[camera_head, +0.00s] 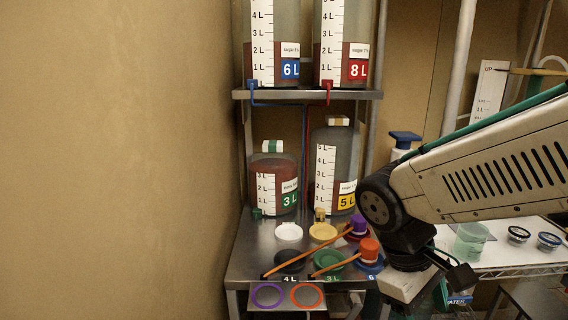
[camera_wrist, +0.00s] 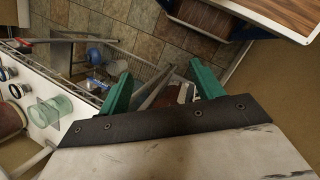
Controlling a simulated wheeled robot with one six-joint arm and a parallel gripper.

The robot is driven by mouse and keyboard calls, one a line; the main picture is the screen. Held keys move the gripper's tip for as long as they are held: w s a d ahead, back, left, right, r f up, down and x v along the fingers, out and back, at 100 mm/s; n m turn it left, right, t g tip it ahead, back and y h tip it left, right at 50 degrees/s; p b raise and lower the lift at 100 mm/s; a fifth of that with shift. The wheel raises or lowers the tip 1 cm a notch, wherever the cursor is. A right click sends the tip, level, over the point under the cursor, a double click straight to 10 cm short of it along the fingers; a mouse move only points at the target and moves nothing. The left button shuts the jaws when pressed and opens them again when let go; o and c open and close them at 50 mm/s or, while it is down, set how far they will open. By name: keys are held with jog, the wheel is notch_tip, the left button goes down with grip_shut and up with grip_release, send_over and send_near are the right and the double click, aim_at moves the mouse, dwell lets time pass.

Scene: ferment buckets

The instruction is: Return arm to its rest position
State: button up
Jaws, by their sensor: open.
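My gripper (camera_wrist: 161,82) shows in the wrist view with its two teal fingers spread well apart. Nothing is held between them; a tiled floor and parts of my own body lie beyond. In the head view my arm comes in from the right edge and bends down at a dark joint in front of the bench. Its fingers cannot be made out clearly there.
A steel bench (camera_head: 250,245) holds a 3 L bucket (camera_head: 266,172), a 5 L bucket (camera_head: 345,145), several lids and two orange sticks. The shelf (camera_head: 300,95) above carries 6 L and 8 L vessels. A white side table (camera_head: 495,255) bears a green beaker (camera_head: 470,241). The left wall is bare.

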jog(key=s+d+r+m+t+y, duration=0.3)
jog(key=s+d+r+m+y, duration=0.1)
jog(key=s+r+m, duration=0.1)
jog(key=shift+s+d+r+m, duration=0.35)
jog(key=shift+s+m, duration=0.45)
jog(key=shift+s, duration=0.35)
